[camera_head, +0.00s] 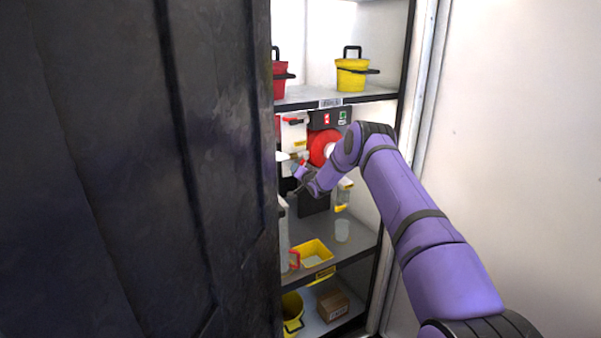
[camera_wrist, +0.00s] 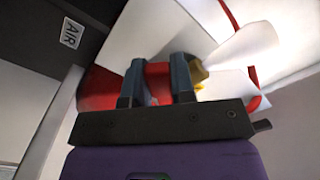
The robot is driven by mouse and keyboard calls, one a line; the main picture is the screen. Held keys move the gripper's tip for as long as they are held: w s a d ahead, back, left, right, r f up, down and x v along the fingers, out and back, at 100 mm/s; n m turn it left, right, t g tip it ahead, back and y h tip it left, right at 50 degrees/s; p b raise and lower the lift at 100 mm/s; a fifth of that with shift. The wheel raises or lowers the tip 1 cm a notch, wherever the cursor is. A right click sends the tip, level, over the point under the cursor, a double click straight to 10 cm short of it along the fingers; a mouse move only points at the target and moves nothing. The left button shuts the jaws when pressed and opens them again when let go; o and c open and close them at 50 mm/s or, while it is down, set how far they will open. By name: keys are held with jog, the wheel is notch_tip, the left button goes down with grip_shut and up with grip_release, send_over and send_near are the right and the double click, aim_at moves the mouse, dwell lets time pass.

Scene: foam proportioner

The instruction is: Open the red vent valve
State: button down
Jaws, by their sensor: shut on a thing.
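In the wrist view, a red handle-like part (camera_wrist: 157,80) lies between the two fingers of my gripper (camera_wrist: 157,85), which is shut on it. I take this to be the red vent valve's handle; a yellow piece (camera_wrist: 198,74) shows just right of the fingers. In the head view, my gripper (camera_head: 296,188) is inside the cabinet, in front of the foam unit on the middle shelf. My wrist and the small scale hide the exact grip there.
A large red disc (camera_head: 321,146) and another red lever (camera_head: 293,121) are near my wrist. A dark cabinet door (camera_head: 140,170) fills the left. Red (camera_head: 279,80) and yellow (camera_head: 351,75) buckets stand above.

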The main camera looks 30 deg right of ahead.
jog(key=m, duration=0.2)
jog(key=a+r+m, duration=0.1)
jog(key=r+m, duration=0.1)
jog(key=m, duration=0.1)
jog(key=shift+s+a+r+m, duration=0.1)
jog(key=shift+a+r+m, duration=0.1)
jog(key=shift+a+m, duration=0.15)
jog(key=shift+a+r+m, duration=0.15)
jog(key=shift+r+m, duration=0.4)
jog(key=shift+m, duration=0.4)
jog(key=shift+a+r+m, duration=0.15)
jog(key=shift+r+m, duration=0.35)
jog(key=shift+m, duration=0.4)
jog(key=c, duration=1)
grip_release()
jog(key=shift+o, duration=0.2)
jog(key=s, duration=1)
jog(key=shift+s+d, duration=0.2)
jog(key=shift+s, duration=0.2)
